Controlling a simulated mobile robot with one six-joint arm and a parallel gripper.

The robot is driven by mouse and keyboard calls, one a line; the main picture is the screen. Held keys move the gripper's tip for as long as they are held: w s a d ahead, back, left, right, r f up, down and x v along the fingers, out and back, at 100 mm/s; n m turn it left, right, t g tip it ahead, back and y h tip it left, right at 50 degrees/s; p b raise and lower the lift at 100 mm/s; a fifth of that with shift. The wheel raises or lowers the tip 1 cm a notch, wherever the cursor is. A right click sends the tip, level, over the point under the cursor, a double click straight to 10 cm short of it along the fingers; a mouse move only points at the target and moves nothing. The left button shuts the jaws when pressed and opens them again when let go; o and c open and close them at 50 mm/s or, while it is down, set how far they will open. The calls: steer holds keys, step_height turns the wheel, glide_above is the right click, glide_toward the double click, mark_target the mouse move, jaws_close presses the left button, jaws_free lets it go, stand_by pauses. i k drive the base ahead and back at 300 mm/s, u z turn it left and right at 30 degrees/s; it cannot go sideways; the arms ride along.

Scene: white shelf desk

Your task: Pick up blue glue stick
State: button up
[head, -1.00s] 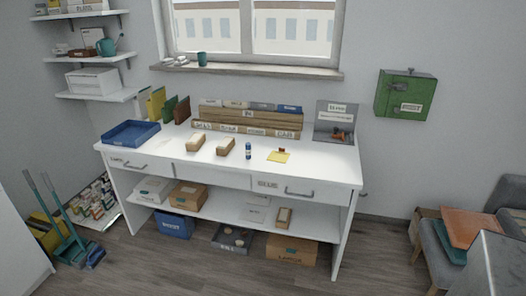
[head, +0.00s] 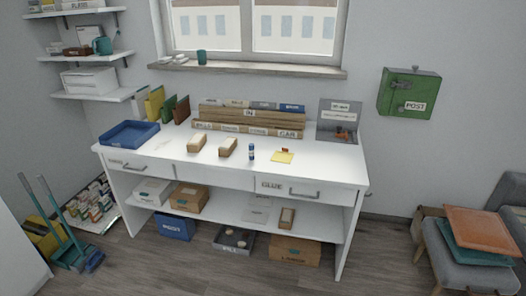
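The blue glue stick (head: 251,152) stands upright on the white desk (head: 210,174), near the front edge and around the middle. It is blue with a lighter band. A wooden block-like box (head: 228,147) lies to its left, and a yellow note (head: 282,156) with a small red-brown item (head: 285,150) lies to its right. My gripper is not in view.
A blue tray (head: 129,134) sits at the desk's left, and another wooden box (head: 197,142) lies nearby. A wooden organizer (head: 248,122) and grey box (head: 339,122) stand at the back. A chair (head: 465,262) is at right. Floor before the desk is clear.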

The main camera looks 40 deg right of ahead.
mark_target(251, 146)
steer(key=u, duration=0.05)
steer(key=i, duration=1)
steer(key=z, duration=0.05)
